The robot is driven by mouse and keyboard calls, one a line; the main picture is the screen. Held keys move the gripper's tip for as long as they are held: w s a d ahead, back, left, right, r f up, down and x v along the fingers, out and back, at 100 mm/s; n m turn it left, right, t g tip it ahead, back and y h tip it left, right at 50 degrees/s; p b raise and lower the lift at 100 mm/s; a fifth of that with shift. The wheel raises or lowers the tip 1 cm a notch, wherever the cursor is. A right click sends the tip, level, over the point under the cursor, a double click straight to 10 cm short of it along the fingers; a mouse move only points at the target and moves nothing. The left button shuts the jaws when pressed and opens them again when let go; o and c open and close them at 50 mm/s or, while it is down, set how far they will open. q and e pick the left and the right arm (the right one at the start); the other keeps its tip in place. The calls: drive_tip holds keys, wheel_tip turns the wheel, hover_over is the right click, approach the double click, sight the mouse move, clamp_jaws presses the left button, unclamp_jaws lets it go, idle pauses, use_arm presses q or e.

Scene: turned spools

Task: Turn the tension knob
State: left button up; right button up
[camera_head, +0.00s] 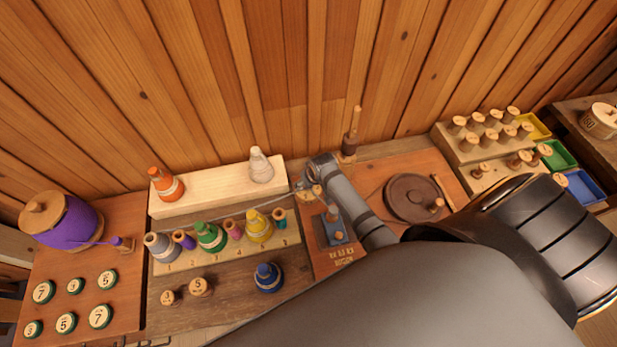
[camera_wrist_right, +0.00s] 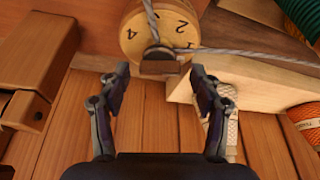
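The tension knob (camera_wrist_right: 158,30) is a round wooden dial with dark numbers, among them 4, 2 and 1, at the top of the right wrist view. A grey cord runs past its front and off to the right. A small wooden block (camera_wrist_right: 160,65) sits below the dial's face. My right gripper (camera_wrist_right: 160,78) is open and empty, its fingertips apart on either side just below the dial. I cannot tell whether they touch anything. In the head view my right arm reaches to the board with the slider (camera_head: 333,225), and its gripper is mostly hidden. My left gripper is out of view.
A pale shelf (camera_head: 215,193) holds an orange spool (camera_head: 166,184) and a white spool (camera_head: 260,165). Several coloured spools stand in a numbered rack (camera_head: 200,257). A blue spool (camera_head: 267,278) is in front. A dark turntable (camera_head: 411,198) lies right of my arm.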

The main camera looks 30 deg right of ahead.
drive_tip(key=v, duration=1.2)
drive_tip(key=shift+s, duration=0.1)
